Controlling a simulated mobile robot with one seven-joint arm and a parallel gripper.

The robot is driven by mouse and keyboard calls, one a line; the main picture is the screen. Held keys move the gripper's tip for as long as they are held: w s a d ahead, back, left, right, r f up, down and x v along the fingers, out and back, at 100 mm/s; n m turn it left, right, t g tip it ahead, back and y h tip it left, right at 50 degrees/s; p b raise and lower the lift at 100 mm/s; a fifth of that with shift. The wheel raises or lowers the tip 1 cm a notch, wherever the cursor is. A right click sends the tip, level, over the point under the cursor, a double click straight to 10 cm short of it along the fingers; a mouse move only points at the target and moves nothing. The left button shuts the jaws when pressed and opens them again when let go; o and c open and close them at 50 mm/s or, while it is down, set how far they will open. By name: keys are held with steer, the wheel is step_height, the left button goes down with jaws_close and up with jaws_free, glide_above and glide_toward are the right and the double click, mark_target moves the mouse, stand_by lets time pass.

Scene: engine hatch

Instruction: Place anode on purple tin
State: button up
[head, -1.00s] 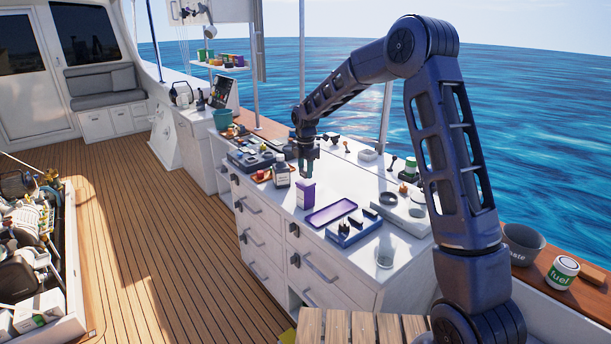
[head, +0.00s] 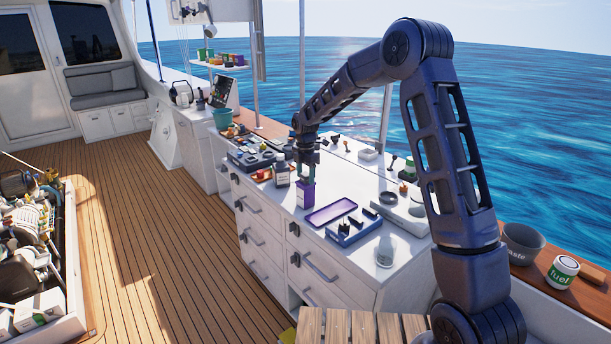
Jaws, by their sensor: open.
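The purple tin (head: 305,196) is a small upright purple container with a pale label, standing on the white counter. My gripper (head: 307,179) points down directly over the tin's top, its fingers at or just above the tin's upper edge. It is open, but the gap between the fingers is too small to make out. I cannot pick out the anode with certainty; anything between the fingers or on the tin's top is hidden or too small to tell.
A purple tray (head: 330,213) lies right of the tin, with a blue holder (head: 353,230) beside it. A dark bottle (head: 282,172) stands close on the left. A grey organiser (head: 250,160) is farther back. The counter's front edge is near the tin.

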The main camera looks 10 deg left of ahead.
mark_target(306, 174)
step_height(306, 174, up, 12)
steer(key=shift+r, duration=0.15)
stand_by(0.4)
steer(key=s+d+r+m+t, duration=0.1)
steer(key=s+d+r+m, duration=0.35)
steer(key=d, duration=0.35)
steer(key=s+d+r+m+t, duration=0.1)
steer(key=s+d+r+m, duration=0.25)
steer(key=s+d, duration=0.4)
steer(key=s+d+r+m, duration=0.4)
steer(key=d+m, duration=0.1)
steer(key=d, duration=0.5)
steer(key=s+d+f+m+t, duration=0.1)
steer(key=s+d+f+m, duration=0.1)
steer(key=s+d+m, duration=0.4)
steer(key=s+d+f+m+t, duration=0.1)
steer(key=s+d+m, duration=0.6)
steer(key=s, duration=0.8)
steer(key=shift+d+f+m+t, duration=0.3)
steer(key=shift+f+m, duration=0.2)
steer(key=shift+f, duration=0.35)
